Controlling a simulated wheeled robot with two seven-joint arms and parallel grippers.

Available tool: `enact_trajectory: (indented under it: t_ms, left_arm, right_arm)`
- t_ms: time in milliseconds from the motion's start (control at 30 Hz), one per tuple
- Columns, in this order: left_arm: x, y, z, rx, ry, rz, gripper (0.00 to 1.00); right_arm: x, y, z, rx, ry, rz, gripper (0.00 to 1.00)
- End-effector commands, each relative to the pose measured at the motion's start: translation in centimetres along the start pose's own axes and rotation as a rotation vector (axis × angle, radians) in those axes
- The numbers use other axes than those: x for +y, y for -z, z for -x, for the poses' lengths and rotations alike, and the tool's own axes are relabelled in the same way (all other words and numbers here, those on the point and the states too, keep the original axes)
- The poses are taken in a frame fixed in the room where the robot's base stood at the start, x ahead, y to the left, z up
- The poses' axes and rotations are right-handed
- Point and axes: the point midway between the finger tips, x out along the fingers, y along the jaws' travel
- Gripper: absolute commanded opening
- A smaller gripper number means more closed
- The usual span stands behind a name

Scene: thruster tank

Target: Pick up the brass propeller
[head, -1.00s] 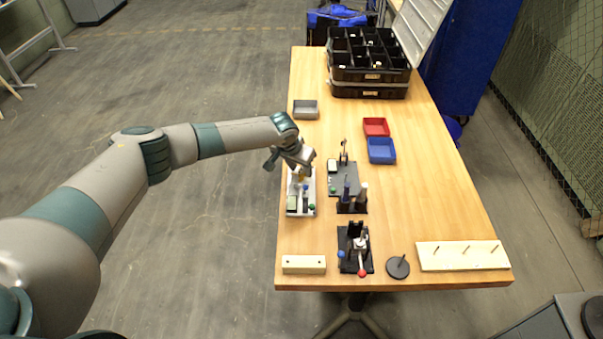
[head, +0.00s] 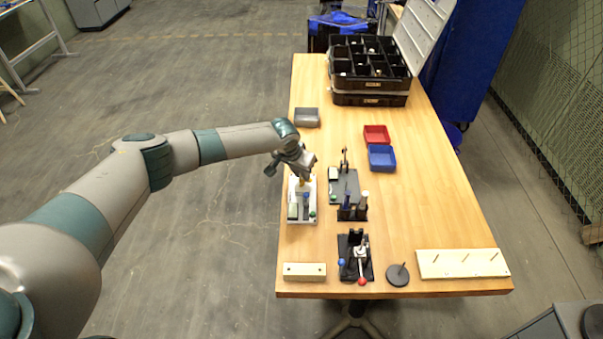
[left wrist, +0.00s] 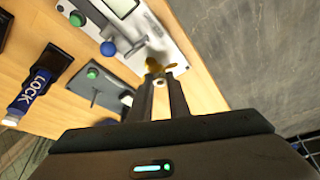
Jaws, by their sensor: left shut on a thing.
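The brass propeller (left wrist: 165,68) shows in the left wrist view at the tips of my left gripper (left wrist: 158,72), whose two fingers are closed on it. In the head view the gripper (head: 301,174) is over the far part of the white test stand (head: 297,215), and a small bit of brass (head: 300,183) shows under it. The stand also shows in the left wrist view (left wrist: 175,45), just beyond the propeller. I cannot tell whether the propeller still touches the stand. My right gripper is in neither view.
A grey plate fixture (head: 343,185) and a black holder with upright tools (head: 352,212) stand close on the right. A grey bin (head: 307,118), a red bin (head: 376,134) and a blue bin (head: 382,157) lie farther back. A black compartment case (head: 370,98) is at the far end.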

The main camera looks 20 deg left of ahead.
Motion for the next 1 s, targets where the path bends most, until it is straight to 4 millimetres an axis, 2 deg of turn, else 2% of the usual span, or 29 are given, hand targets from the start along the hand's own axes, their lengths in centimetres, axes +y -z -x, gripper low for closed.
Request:
enact_trajectory:
  t_ms: [33,233,700,1000]
  left_arm:
    - [0.0,0.4,0.9,0.001,-0.001,0.001,0.00]
    - [0.1,1.4,3.3,0.002,-0.001,-0.001,0.00]
    - [8.0,3.2,7.4,0.001,-0.003,-0.004,0.00]
    - [11.1,3.8,8.8,0.001,-0.001,-0.002,0.00]
  right_arm:
    - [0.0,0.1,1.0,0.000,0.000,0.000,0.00]
    - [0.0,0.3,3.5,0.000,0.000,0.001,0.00]
    - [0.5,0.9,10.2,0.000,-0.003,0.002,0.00]
    - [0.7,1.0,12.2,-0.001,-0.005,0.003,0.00]
